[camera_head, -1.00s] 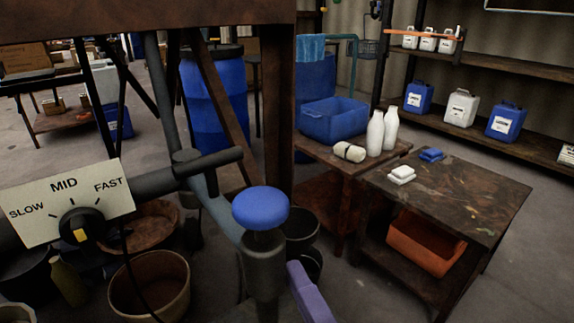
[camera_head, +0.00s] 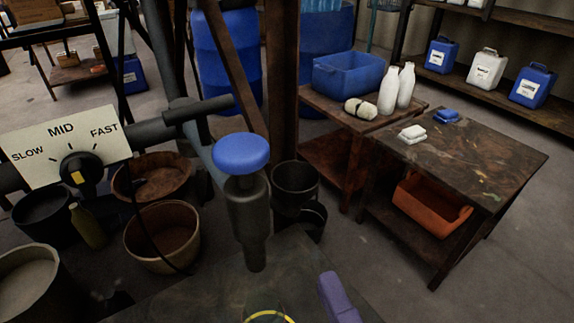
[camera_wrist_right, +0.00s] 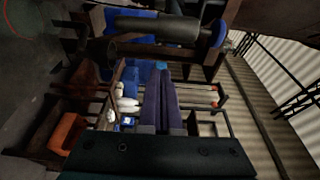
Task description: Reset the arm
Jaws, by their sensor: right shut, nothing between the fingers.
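My right gripper (camera_head: 338,298) shows as a purple finger at the bottom of the head view, right of the blue-topped post. In the right wrist view its two purple fingers (camera_wrist_right: 162,85) lie together, shut with nothing between them. The blue mushroom-shaped knob (camera_head: 241,153) sits on a dark grey post, apart from the gripper. In the wrist view the knob (camera_wrist_right: 218,33) appears sideways above the fingers. The speed dial (camera_head: 81,171) is on a plate marked SLOW, MID and FAST at the left. My left gripper is not in view.
A dark bench (camera_head: 460,160) with white and blue small blocks stands at the right, an orange bin (camera_head: 430,207) under it. A side table holds a blue tub (camera_head: 348,78) and white bottles (camera_head: 388,92). Buckets (camera_head: 162,236) stand at lower left.

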